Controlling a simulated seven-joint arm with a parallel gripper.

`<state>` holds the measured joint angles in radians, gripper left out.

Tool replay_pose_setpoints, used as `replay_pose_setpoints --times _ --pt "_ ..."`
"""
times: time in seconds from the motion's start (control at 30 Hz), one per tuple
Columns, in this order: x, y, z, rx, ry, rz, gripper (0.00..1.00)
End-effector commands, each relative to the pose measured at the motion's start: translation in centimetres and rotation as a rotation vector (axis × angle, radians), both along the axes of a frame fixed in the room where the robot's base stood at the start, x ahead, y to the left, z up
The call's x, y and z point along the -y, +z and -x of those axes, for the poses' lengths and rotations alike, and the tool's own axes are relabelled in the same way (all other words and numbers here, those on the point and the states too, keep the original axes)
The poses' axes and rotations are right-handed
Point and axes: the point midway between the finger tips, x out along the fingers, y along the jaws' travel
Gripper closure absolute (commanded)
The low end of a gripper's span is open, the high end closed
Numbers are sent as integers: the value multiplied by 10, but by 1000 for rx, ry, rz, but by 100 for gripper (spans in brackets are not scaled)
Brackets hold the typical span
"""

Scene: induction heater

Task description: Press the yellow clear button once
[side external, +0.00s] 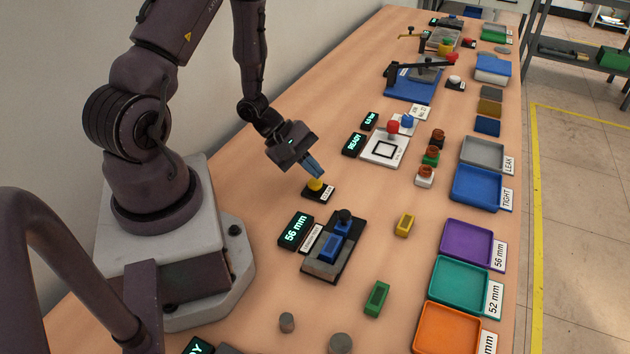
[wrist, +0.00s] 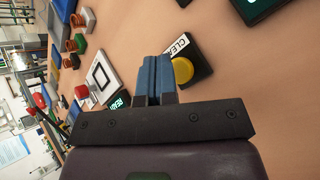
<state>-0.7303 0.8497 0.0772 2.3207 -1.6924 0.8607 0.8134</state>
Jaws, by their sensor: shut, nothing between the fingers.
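The yellow clear button (side external: 316,184) sits on a small black base with a white CLEAR label (side external: 327,195), near the middle of the table. In the wrist view the yellow button (wrist: 182,71) is just right of my fingertips. My gripper (side external: 316,174) is shut and empty, with its blue fingers pointing down at the button from above. In the wrist view the fingers (wrist: 154,72) are pressed together. The fingertips are very close to the button's top; I cannot tell whether they touch it.
A 56 mm display (side external: 295,231) and a measuring fixture with a blue part (side external: 337,243) stand in front of the button. A READY display (side external: 354,144) and a white plate with a red button (side external: 392,127) stand behind it. Coloured trays (side external: 464,244) line the right edge.

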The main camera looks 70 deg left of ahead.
Motion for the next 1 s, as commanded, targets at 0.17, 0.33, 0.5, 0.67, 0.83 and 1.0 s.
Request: replay_pose_setpoints --times 0.17,0.33,0.5,0.67,0.83,1.0 --pt "0 0 0 0 0 0 100" --pt "0 0 0 0 0 0 100" --pt "0 0 0 0 0 0 100" --pt "0 -1 0 0 0 0 100" --pt "0 -6 0 -1 0 1 100" --pt "0 -9 0 0 0 0 100"
